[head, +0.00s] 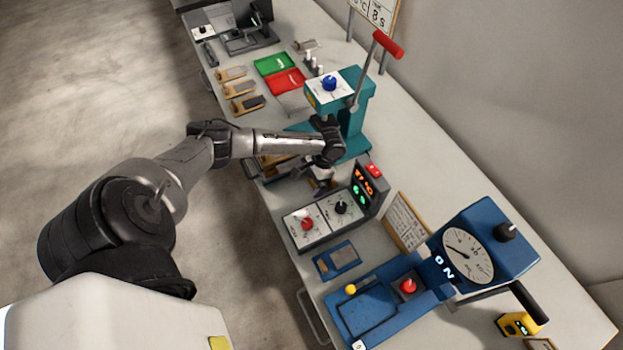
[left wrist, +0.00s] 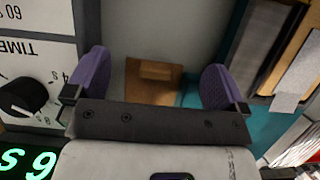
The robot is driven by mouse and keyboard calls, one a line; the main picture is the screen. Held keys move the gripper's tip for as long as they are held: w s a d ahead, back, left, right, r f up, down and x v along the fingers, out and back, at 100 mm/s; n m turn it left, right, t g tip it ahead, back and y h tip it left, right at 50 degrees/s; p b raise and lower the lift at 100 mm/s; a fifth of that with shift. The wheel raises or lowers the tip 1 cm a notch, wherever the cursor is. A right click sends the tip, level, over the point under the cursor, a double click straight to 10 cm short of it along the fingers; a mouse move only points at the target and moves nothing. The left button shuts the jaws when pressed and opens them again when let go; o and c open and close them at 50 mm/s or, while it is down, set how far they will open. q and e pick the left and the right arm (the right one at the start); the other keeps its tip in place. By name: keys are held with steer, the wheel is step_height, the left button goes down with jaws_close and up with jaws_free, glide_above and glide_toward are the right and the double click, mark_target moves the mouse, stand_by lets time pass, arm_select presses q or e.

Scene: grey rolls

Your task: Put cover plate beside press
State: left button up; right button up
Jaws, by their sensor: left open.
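A brown square plate with a small raised block on top, which looks like the cover plate (left wrist: 140,92), lies on the table in the left wrist view. It is between my left gripper's purple fingers as seen from above, close to the teal base of the press. My left gripper (head: 322,186) is open and empty, pointing down; it also shows in the left wrist view (left wrist: 156,86). The teal press (head: 352,118) with a red-handled lever stands just behind my left wrist in the head view. The plate is hidden or not distinguishable there. My right gripper is not in view.
A control box with dials (head: 322,214) and green digits stands close to the left gripper. A wooden tray (left wrist: 290,50) is on the other side. A blue gauge device (head: 478,242) and blue pad (head: 337,260) are nearer; red and green trays (head: 287,80) lie farther away.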

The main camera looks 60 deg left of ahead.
arm_select(q)
steer(key=v, duration=1.3)
steer(key=shift+s+r+p, duration=0.15)
steer(key=shift+s+p, duration=0.05)
steer(key=shift+p, duration=0.25)
